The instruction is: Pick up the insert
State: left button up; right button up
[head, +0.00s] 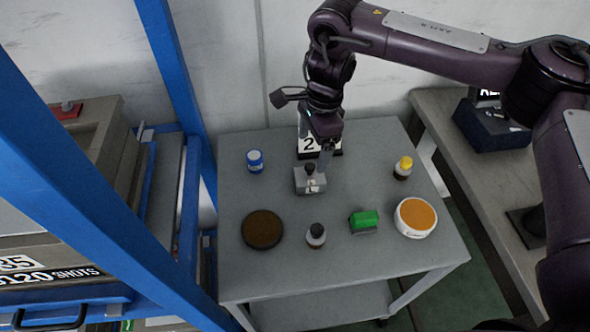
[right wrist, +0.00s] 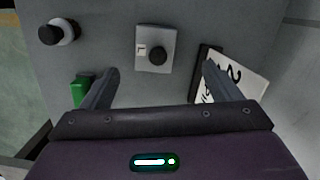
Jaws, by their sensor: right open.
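What looks like the insert is a small light-grey block with a black knob on top. In the head view the insert (head: 308,184) sits on the grey table, in front of the number 2 sign. My right gripper (head: 326,150) is above and just behind it, pointing down. In the right wrist view the insert (right wrist: 146,38) lies ahead of my right gripper (right wrist: 160,70), roughly in line with the gap between the fingers. The fingers are apart with nothing between them. My left gripper is not in view.
The table (head: 340,265) also holds a blue-capped jar (head: 255,161), a brown disc (head: 262,229), a dark-capped bottle (head: 316,236), a green block (head: 364,221), a white tub (head: 415,217) and a yellow-capped bottle (head: 403,168). The number 2 sign (head: 308,142) stands behind the insert.

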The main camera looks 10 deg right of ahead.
aim_at(310, 167)
jog(key=f, duration=0.2)
jog(key=s+f+p, duration=0.1)
jog(key=f, duration=0.1)
jog(key=shift+a+f, duration=0.25)
jog(key=shift+f, duration=1.15)
jog(key=shift+c, duration=0.3)
jog(key=c, duration=1.4)
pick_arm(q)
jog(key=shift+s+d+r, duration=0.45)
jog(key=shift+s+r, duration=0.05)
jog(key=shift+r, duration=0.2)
pick_arm(e)
jog(key=shift+w, duration=0.1)
jog(key=shift+c, duration=0.5)
jog(key=shift+r, duration=0.1)
